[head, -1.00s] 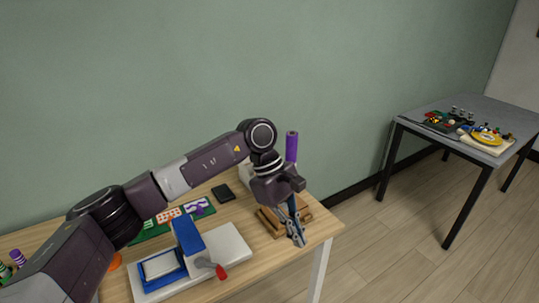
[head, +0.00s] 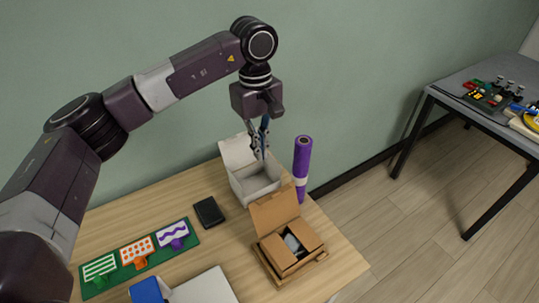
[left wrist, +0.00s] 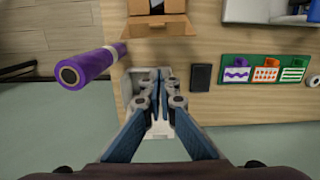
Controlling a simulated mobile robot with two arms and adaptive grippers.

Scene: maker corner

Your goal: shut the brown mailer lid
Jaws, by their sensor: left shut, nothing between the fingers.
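The brown mailer (head: 288,247) stands on the wooden table near its right end in the head view. Its lid (head: 275,208) is raised and tilted back, and something grey shows inside. The mailer also shows at the top of the left wrist view (left wrist: 158,24). My left gripper (head: 260,155) is shut and empty. It is above the open white box (head: 256,183), behind the brown mailer and apart from it. In the left wrist view its fingertips (left wrist: 160,80) hide part of the white box. My right gripper is not in view.
A purple roll (head: 302,160) stands upright right of the white box. A black wallet-like item (head: 209,211) and a green mat (head: 138,259) with stamps and cards lie to the left. A blue and white device (head: 150,290) is at the front. A grey side table (head: 470,95) stands apart at right.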

